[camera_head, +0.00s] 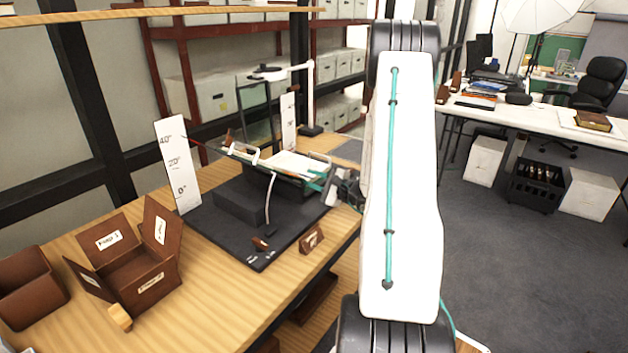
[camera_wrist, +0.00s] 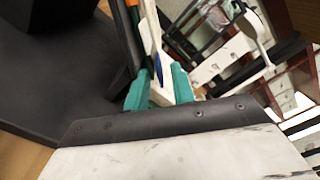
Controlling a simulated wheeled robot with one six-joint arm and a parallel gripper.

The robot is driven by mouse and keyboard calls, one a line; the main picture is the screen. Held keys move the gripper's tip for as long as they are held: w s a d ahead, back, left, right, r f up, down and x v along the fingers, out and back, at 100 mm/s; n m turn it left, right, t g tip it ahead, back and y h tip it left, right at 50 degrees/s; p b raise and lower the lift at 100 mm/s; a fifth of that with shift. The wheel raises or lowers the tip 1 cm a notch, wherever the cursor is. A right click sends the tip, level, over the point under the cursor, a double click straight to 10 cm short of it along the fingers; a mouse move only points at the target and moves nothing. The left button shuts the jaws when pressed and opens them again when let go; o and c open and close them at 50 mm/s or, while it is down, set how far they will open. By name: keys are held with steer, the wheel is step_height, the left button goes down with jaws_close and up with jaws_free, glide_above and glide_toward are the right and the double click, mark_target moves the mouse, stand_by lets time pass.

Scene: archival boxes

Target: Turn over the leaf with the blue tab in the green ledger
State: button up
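The open ledger lies on a dark cradle (camera_head: 242,200) on the wooden table, its pale pages (camera_head: 297,164) facing up. My gripper (camera_head: 318,184) is at the ledger's right edge. In the wrist view, its two teal fingers (camera_wrist: 160,88) stand apart, with the book's edge seen nearly end-on just beyond and between them. A small blue patch, apparently the blue tab (camera_wrist: 158,69), shows between the fingertips beside pale page edges (camera_wrist: 151,32). A green strip of cover (camera_wrist: 131,35) lies left of it. I cannot tell whether either finger touches the leaf.
A white angle scale board (camera_head: 177,165) stands left of the cradle, and a white lamp arm (camera_head: 300,75) behind it. A thin curved arm (camera_head: 270,198) rises at the cradle's front. Brown boxes (camera_head: 135,262) and a small labelled block (camera_head: 311,240) are on the near table.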

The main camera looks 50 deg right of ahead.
jaws_close()
stand_by(1.4)
